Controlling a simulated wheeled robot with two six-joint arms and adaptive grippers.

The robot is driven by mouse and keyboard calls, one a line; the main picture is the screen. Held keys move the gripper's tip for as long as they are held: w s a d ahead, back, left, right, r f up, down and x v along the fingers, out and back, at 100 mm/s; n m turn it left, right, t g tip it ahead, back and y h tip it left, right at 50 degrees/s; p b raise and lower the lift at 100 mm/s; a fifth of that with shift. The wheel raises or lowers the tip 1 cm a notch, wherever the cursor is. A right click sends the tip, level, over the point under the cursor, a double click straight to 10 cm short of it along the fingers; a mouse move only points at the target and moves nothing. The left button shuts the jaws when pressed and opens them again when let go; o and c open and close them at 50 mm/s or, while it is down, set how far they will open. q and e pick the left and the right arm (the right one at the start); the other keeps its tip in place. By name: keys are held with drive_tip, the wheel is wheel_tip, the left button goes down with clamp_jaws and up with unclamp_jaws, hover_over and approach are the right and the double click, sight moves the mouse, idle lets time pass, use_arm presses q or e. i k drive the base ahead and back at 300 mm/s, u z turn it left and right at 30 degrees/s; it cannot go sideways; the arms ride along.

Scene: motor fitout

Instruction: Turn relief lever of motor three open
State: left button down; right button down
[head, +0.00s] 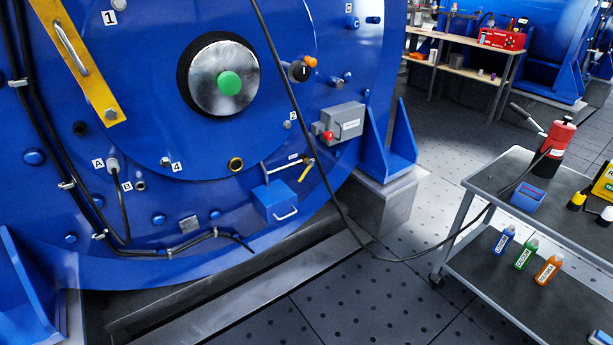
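A big blue motor face (130,215) fills the left and middle of the head view. Low on it, a small lever with a yellow handle (306,170) sits at the end of a thin pipe with a small white label (293,156). The yellow handle slants down to the left. Higher up, an orange-tipped knob (310,61) sits on a dark round fitting (299,71). I cannot read which of these is the relief lever, nor the motor's number. Neither of my grippers is in view.
A grey box with a red knob (347,121) and a blue drawer-like box (275,202) stick out from the motor. A black cable hangs across the face and runs over the floor to a grey cart (475,187) at right. Dark floor lies between.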

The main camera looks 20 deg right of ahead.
sight(310, 163)
drive_tip(key=z, duration=0.75)
drive_tip(key=i, duration=0.6)
drive_tip(key=z, duration=0.65)
drive_tip(key=i, duration=0.9)
drive_tip(key=u, duration=0.35)
